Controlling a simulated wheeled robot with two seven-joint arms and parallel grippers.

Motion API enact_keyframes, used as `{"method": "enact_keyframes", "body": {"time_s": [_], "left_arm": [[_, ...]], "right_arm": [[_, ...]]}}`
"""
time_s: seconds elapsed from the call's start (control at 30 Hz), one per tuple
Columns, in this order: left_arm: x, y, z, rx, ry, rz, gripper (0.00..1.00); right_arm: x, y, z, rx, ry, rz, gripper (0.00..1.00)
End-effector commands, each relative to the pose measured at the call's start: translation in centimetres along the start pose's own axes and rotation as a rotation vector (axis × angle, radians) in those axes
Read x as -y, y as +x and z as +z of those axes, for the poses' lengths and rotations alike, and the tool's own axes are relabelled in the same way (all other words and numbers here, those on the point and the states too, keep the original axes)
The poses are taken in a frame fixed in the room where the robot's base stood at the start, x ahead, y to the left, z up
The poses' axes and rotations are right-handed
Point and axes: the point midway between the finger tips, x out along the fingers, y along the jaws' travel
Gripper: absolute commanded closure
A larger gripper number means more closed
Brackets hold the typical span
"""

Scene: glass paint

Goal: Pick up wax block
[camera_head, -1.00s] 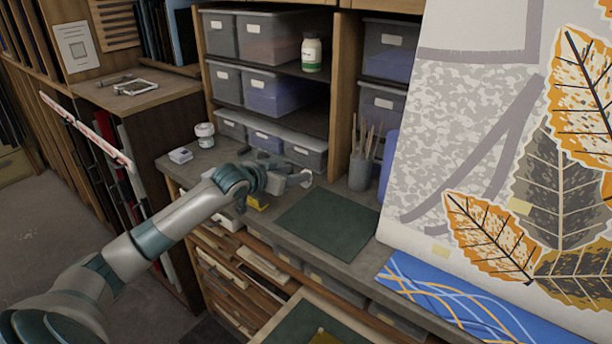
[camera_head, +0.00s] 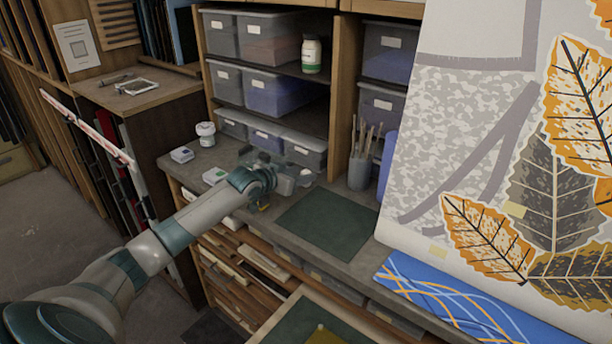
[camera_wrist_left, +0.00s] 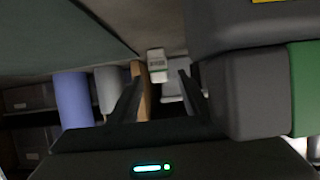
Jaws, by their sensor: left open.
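A small whitish block (camera_wrist_left: 157,62) stands on the counter in the left wrist view, seen between my open left fingers (camera_wrist_left: 160,88) and beyond their tips. It looks like the wax block, but I cannot be sure. In the head view my left gripper (camera_head: 292,180) is over the back of the counter, in front of the low grey bins and left of the brush cup. A pale patch (camera_head: 306,173) shows at its tip; most of the block is hidden there. The gripper holds nothing that I can see. My right gripper is not in view.
A brush cup (camera_head: 360,170) stands right of the gripper beside a wooden post. A green mat (camera_head: 328,222) lies in front. A dark grey and green shape fills the wrist view's right side.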

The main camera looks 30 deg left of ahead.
Motion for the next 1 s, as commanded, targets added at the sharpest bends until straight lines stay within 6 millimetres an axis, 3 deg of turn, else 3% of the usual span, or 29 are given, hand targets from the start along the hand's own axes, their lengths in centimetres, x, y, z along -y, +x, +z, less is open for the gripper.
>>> {"method": "enact_keyframes", "body": {"time_s": [0.2,0.63,0.67,0.83,1.0], "left_arm": [[-0.03,1.14,0.00,0.000,0.000,0.000,0.56],[-0.01,1.14,0.02,0.000,0.001,0.000,0.56],[0.00,1.14,0.02,0.000,0.001,0.000,0.59],[0.00,1.13,0.02,0.000,0.001,0.000,0.99],[0.00,1.13,-0.01,0.000,0.001,0.000,1.00]], "right_arm": [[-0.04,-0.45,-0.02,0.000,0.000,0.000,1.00],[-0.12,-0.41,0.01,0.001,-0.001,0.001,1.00],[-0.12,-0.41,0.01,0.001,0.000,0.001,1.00],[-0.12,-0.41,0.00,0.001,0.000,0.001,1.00],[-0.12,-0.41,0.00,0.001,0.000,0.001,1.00]]}}
